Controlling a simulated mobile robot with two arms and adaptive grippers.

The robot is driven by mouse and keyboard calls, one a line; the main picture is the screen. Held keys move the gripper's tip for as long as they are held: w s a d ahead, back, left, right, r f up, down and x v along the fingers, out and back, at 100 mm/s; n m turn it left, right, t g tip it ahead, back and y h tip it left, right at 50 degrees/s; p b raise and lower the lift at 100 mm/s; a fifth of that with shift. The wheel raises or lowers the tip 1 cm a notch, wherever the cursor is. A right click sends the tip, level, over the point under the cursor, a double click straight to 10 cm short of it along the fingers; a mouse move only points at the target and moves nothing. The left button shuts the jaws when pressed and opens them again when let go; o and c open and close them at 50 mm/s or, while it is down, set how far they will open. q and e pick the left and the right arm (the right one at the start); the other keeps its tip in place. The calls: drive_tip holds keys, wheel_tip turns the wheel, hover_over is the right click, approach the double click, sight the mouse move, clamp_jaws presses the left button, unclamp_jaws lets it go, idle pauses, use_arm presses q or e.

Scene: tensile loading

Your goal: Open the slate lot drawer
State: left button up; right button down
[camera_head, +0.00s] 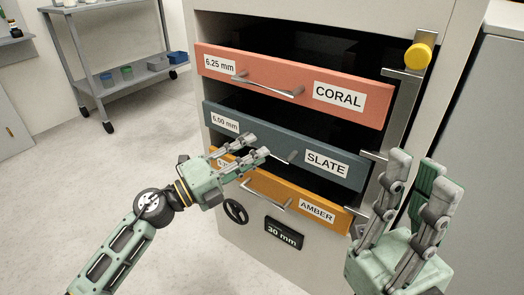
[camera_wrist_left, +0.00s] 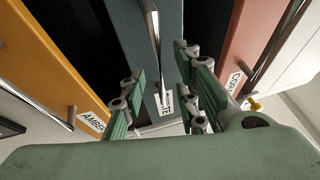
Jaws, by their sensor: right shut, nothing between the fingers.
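The slate drawer (camera_head: 285,136) is the middle of three drawers in the cabinet, with a "SLATE" label (camera_head: 326,164) and a "6.00 mm" label. Its front is blue-grey; it also shows in the left wrist view (camera_wrist_left: 128,28). Its metal bar handle (camera_wrist_left: 153,35) runs between the fingers of my left gripper (camera_wrist_left: 160,64). In the head view my left gripper (camera_head: 258,145) is at the drawer's front, hiding much of the handle. The fingers are apart, with gaps on both sides of the bar. My right gripper (camera_head: 416,178) is shut and empty, raised in front of the cabinet's right side.
The coral drawer (camera_head: 310,75) is above and the amber drawer (camera_head: 325,211) below, each with a handle. An upright metal bar (camera_head: 403,105) with a yellow knob (camera_head: 418,57) stands at the drawers' right ends. A black handwheel (camera_head: 235,211) sits low on the cabinet. Open floor lies left.

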use_arm(q)
drive_tip(key=shift+x, duration=1.35)
clamp_jaws()
